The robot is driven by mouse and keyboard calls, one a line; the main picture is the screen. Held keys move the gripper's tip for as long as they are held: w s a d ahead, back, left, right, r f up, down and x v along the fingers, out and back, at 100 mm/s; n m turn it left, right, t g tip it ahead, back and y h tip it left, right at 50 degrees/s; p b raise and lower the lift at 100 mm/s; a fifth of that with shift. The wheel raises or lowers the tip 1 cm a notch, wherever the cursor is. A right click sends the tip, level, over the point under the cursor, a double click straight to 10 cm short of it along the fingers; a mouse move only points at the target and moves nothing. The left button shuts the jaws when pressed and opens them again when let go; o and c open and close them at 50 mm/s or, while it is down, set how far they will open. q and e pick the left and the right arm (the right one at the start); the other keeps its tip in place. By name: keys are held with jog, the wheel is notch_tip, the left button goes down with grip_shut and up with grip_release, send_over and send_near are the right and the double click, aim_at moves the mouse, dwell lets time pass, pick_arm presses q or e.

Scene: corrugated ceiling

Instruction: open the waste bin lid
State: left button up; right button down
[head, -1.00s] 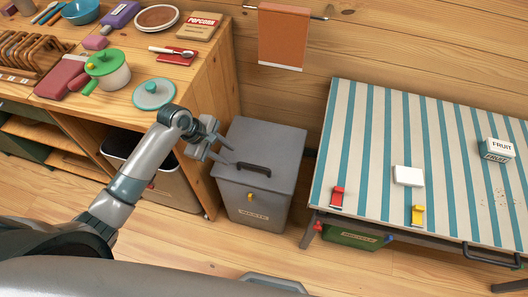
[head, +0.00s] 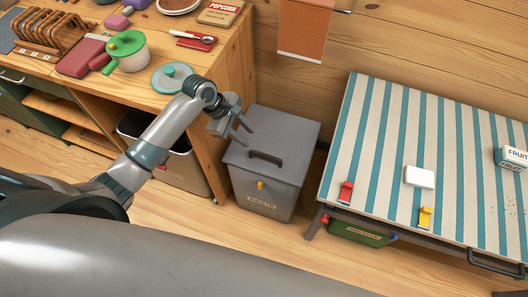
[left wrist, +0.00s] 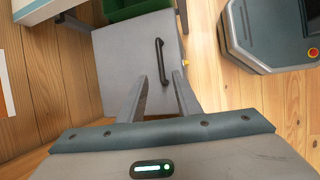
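The waste bin (head: 262,190) is a grey box with a closed flat lid (head: 290,135) and a dark bar handle (head: 265,158) on top. My left gripper (head: 245,133) is open and empty above the lid's left part, apart from the handle. In the left wrist view its two fingers (left wrist: 160,88) point over the grey lid (left wrist: 120,65), with the handle (left wrist: 160,62) ahead between them. My right gripper is not in view.
A wooden counter (head: 225,65) with kitchenware stands left of the bin. A striped table (head: 385,150) stands to its right, with a green box (head: 355,230) beneath. An open-topped bin (head: 180,165) sits under the counter. Wooden floor (head: 230,240) is clear in front.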

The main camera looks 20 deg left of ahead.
aim_at(267, 156)
pick_arm(q)
jog(key=x, duration=1.4)
jog(key=shift+d+f+p, duration=0.15)
jog(key=shift+f+p, duration=0.2)
jog(key=shift+c, duration=0.7)
grip_shut()
